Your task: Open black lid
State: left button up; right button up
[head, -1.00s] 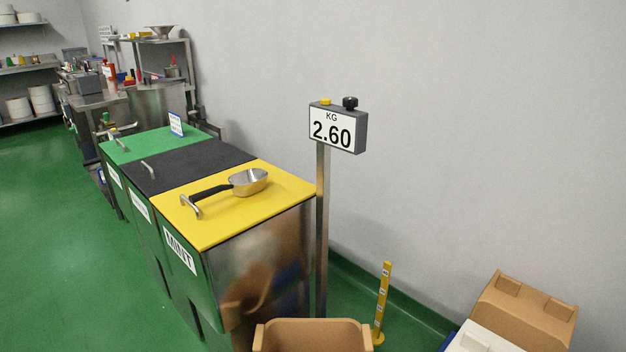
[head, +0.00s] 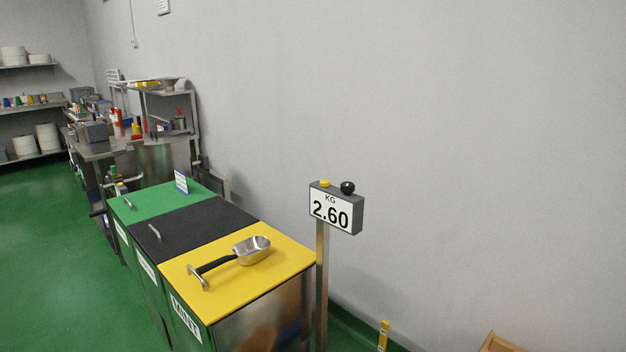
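The black lid (head: 201,230) lies flat and closed on the middle bin of a row of three. Its small metal handle (head: 155,232) is at its left front edge. The green lid (head: 158,202) lies closed behind it and the yellow lid (head: 270,276) lies closed in front of it. A metal scoop with a black handle (head: 250,251) rests on the yellow lid, near its handle (head: 196,276). Neither of my grippers shows in the head view.
A wall runs along the right. A small blue-edged sign (head: 181,181) stands on the green lid. Steel tables (head: 108,148) stand beyond the bins. Green floor (head: 50,270) at left is clear.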

aim_at(164, 237)
jog(key=i+j+z, duration=0.15)
jog(key=j, duration=0.55)
jog(key=i+j+z, duration=0.15)
jog(key=i+j, duration=0.2)
jog(key=j, duration=0.4)
jog(key=i+j+z, duration=0.15)
jog(key=j, duration=0.65)
jog(key=i+j+z, duration=0.15)
jog(key=j, duration=0.65)
jog(key=i+j+z, duration=0.15)
jog(key=j, duration=0.65)
jog(key=i+j+z, duration=0.15)
jog(key=j, duration=0.65)
jog(key=k, duration=0.05)
